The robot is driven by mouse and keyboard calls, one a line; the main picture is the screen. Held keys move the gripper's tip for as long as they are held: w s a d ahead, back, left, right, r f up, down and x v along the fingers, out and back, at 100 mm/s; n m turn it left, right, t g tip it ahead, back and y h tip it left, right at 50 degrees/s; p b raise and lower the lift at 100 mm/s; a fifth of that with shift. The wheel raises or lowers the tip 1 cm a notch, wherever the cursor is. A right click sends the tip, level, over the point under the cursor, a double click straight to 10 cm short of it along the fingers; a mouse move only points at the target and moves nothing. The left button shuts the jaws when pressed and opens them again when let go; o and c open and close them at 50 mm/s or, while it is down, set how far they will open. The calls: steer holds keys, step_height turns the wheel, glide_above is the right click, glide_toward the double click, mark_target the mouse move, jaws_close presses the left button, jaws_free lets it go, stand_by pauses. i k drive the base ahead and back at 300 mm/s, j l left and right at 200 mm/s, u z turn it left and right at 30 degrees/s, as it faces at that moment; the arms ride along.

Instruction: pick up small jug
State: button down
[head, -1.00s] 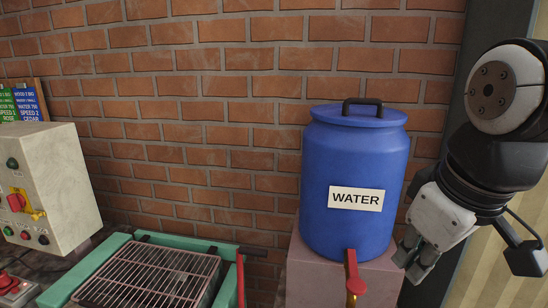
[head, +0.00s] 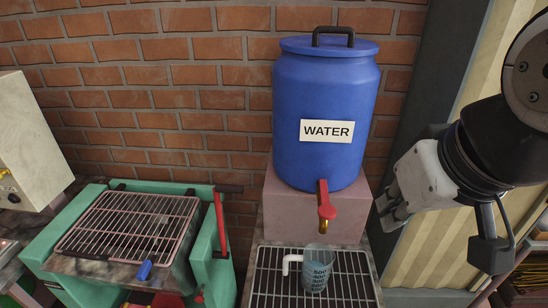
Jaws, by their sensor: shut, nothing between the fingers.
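The small jug (head: 316,271) is a clear, blue-tinted measuring cup with dark markings and a white handle (head: 291,263) pointing left. It stands upright on a metal grate, below the red tap (head: 325,205) of the blue water barrel (head: 326,112). My gripper (head: 388,214) is at the right, above and to the right of the jug and apart from it. Its fingers are closed together and hold nothing.
The barrel, labelled WATER, stands on a pinkish block (head: 308,214) against the brick wall. The wire grate (head: 348,290) lies in front. Shelves show at lower right.

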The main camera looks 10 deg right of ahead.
mark_target(317, 259)
steer(key=k+j+u, duration=0.1)
steer(key=j+u, duration=0.15)
steer(key=u, duration=0.15)
steer(key=l+u, duration=0.1)
steer(key=u, duration=0.4)
steer(key=l+u, duration=0.1)
steer(key=u, duration=0.4)
steer(key=l+u, duration=0.1)
steer(key=u, duration=0.35)
steer(key=k+j+z, duration=0.15)
steer(key=z, duration=1.1)
steer(key=i+z, duration=0.1)
steer(key=z, duration=0.4)
steer(key=k+l+u, duration=0.35)
steer(key=k+l, duration=0.2)
steer(key=k+l+u, duration=0.4)
steer(key=k+l, duration=0.15)
steer(key=k+j, duration=0.05)
steer(key=k, duration=0.05)
